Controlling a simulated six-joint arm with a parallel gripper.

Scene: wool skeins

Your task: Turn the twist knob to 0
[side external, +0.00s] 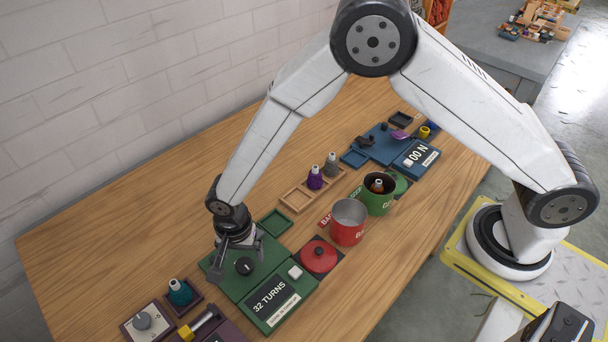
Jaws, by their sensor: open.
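A grey round knob (142,321) sits on a small pale panel with a dark frame at the front left of the table. Its marks are too small to read, so its setting cannot be told. My gripper (240,247) is open and points down over a green panel (225,276), to the right of and behind the grey knob and well apart from it. A dark round knob or hub (244,266) on the green panel lies just below my fingers. I cannot tell whether they touch it. The green panel's display (269,299) reads "32 TURNS".
A teal skein or cone (180,292) in a tray and a yellow-ended tool (187,332) lie beside the grey knob. A red lid (319,256), red can (348,222) and green can (377,194) stand to the right. The table's left end is bare.

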